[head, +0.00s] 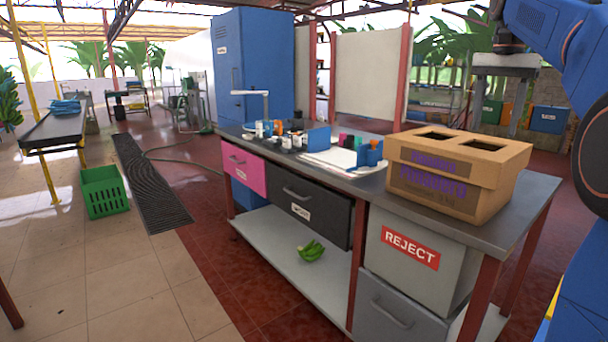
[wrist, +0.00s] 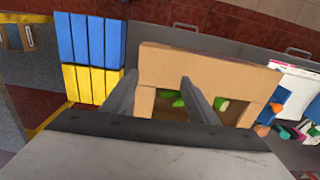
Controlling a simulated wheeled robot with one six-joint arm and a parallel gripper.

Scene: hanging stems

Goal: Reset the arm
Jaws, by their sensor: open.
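My gripper (head: 494,112) hangs from my blue arm at the upper right of the head view, fingers pointing down. It is above or just behind the cardboard box (head: 440,195); the exact gap is hard to tell. In the wrist view my gripper (wrist: 158,80) has its two grey fingers spread wide with nothing between them. The box (wrist: 205,62) lies beyond the fingers there. Green bananas (wrist: 222,103) show through its openings.
The box stands on the right end of a grey workbench (head: 370,190) holding bottles and a blue holder (head: 370,152). A green banana bunch (head: 311,250) lies on the lower shelf. A REJECT bin (head: 410,250) sits below the box. A green crate (head: 103,191) stands on the floor at left.

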